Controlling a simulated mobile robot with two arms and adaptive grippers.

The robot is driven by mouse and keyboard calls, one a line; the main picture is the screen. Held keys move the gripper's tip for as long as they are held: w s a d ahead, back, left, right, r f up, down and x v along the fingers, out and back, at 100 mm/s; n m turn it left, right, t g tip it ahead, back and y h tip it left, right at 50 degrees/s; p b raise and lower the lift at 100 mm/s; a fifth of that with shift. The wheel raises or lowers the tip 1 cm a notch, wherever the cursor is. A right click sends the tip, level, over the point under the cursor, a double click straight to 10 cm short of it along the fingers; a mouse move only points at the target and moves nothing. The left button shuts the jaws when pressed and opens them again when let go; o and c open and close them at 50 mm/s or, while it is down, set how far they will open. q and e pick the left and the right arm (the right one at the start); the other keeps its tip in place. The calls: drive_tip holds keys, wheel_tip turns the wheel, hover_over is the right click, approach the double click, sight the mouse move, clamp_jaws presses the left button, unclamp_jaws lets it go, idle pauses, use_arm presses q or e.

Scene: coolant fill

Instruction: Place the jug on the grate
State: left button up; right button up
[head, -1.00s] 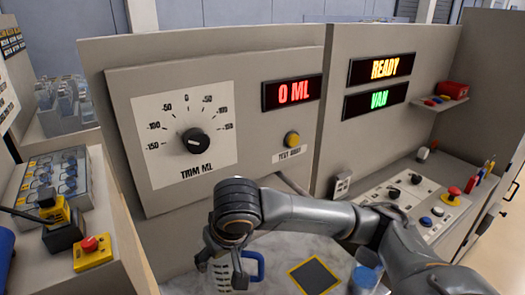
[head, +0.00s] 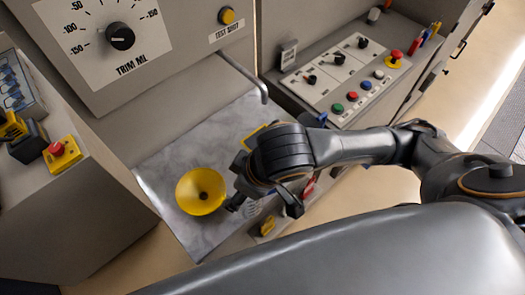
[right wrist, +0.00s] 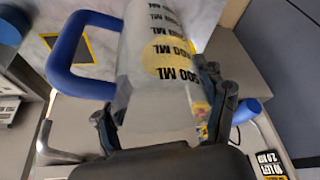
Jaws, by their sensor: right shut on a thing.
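The jug (right wrist: 158,100) is a clear container with black ML marks and a blue handle (right wrist: 60,55). My right gripper (right wrist: 165,120) is shut on it, fingers on both sides of its body. In the head view the right gripper (head: 265,204) is over the front of the grey worktop, and it and the wrist hide most of the jug. The grate (right wrist: 88,48) is a dark square with a yellow border, beyond the handle in the wrist view. Only a yellow edge of the grate (head: 252,133) shows behind my wrist in the head view. My left gripper is not in view.
A yellow funnel-like dish (head: 201,191) is on the worktop, left of my gripper. A bent metal spout (head: 255,84) reaches over the worktop's back. A button panel (head: 345,78) stands behind right; a box with a red button (head: 62,153) is at left.

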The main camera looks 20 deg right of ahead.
drive_tip(key=w+f+b, duration=0.2)
drive_tip(key=b, duration=0.4)
drive_tip(key=shift+w+d, duration=0.1)
drive_tip(key=w+d+f+p, duration=0.1)
drive_tip(key=w+f, duration=0.2)
drive_tip(key=w+d+f+p, duration=0.1)
drive_tip(key=w+f, duration=0.3)
drive_tip(key=w+d+f+p, duration=0.1)
drive_tip(key=w+f, duration=0.2)
drive_tip(key=w, duration=0.1)
drive_tip(key=shift+d+f+p, duration=0.3)
drive_tip(key=shift+f+p, duration=0.05)
drive_tip(key=shift+p, duration=0.05)
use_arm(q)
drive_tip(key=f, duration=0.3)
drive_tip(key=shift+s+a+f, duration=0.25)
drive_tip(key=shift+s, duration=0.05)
use_arm(e)
drive_tip(key=shift+f, duration=0.2)
drive_tip(key=o, duration=1.2)
drive_tip(key=shift+f, duration=0.1)
